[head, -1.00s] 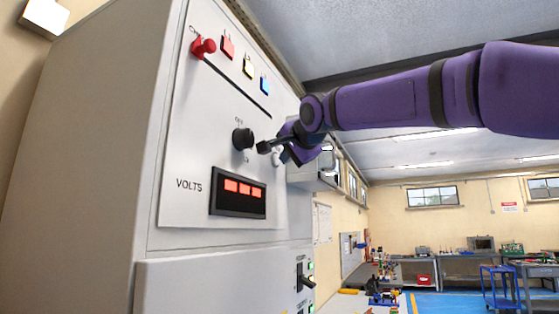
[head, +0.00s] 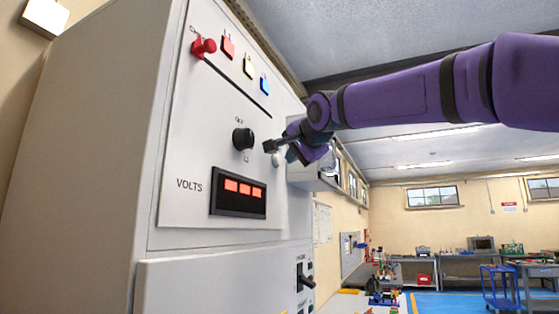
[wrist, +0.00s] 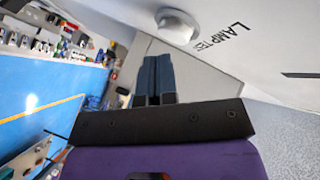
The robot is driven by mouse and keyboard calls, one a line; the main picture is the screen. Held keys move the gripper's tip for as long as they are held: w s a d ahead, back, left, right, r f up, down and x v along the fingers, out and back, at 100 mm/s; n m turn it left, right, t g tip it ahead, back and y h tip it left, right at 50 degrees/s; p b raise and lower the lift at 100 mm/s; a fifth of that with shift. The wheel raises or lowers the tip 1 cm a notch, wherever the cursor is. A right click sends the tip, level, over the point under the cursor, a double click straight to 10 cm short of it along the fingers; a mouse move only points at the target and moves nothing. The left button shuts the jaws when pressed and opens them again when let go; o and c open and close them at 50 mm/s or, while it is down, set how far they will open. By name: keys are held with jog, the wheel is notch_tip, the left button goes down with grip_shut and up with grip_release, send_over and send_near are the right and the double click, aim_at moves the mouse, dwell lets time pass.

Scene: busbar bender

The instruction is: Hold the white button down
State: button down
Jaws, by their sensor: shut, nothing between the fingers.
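The white button (head: 278,160) sits on the right part of the grey panel, right of a black knob, partly behind my gripper in the head view. In the wrist view the white button (wrist: 176,26) is a round cap in a collar, beside the words "LAMP TEST". My gripper (head: 270,146) is at the panel's right side, just above and beside the button in the head view. In the wrist view its dark fingers (wrist: 156,58) are together and empty, with their tips short of the button's picture. I see no clear contact with it.
The panel carries a black knob (head: 243,139), a red knob (head: 203,47), coloured lamps (head: 249,67) and a lit red volts display (head: 238,192). A black lever switch (head: 304,279) is lower down. Workbenches and a blue cart (head: 500,287) stand far off at the right.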

jog(key=shift+s+d, duration=0.1)
jog(key=shift+d, duration=0.15)
jog(key=d, duration=0.1)
jog(key=s+d, duration=0.1)
jog(key=d, duration=0.2)
jog(key=shift+s+d, duration=0.25)
jog(key=shift+s, duration=0.05)
dwell(1.1)
jog(key=s+d+f+n+g+h, duration=0.2)
jog(key=s+d+f+h, duration=0.1)
jog(key=s+d+f, duration=0.6)
jog(key=s+d+f+n+g+h, duration=0.25)
jog(key=s+d+f, duration=0.55)
jog(key=f, duration=0.4)
jog(key=s+d+f+g, duration=0.1)
jog(key=s+d+f, duration=0.2)
jog(key=s+f, duration=0.2)
jog(key=s+d+f+n+g+h, duration=0.1)
jog(key=s+d+f, duration=0.2)
jog(key=s+f, duration=0.3)
jog(key=s+d+f+n+g, duration=0.1)
jog(key=s+d+f, duration=0.3)
jog(key=f, duration=0.5)
jog(key=shift+s+g, duration=0.55)
jog(key=shift+s, duration=0.3)
